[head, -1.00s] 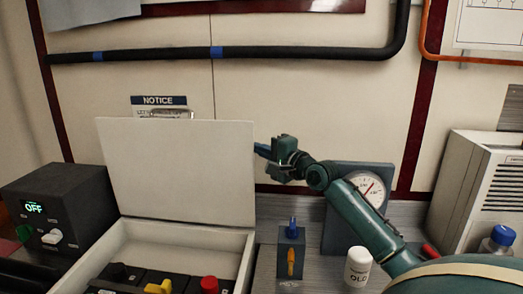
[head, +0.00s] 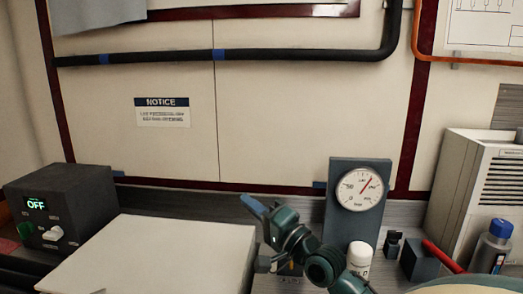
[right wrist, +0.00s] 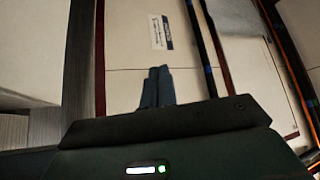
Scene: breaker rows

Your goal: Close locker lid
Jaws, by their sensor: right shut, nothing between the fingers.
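The white locker lid (head: 150,262) lies down over the locker box in the head view, looking flat or nearly so. It hides the breakers inside. Its front part is cut off by the picture's bottom edge, so I cannot tell whether it is fully seated. My right gripper (head: 253,207) is at the lid's right back corner, its fingers pointing up and left. I cannot tell whether it touches the lid. In the right wrist view its two fingers (right wrist: 157,86) are together and empty. My left gripper is not in view.
A black box reading OFF (head: 58,208) stands left of the locker. A dial gauge (head: 361,188), a white bottle (head: 359,257) and a blue-capped bottle (head: 491,247) stand to the right. A vented unit (head: 478,185) is at the far right.

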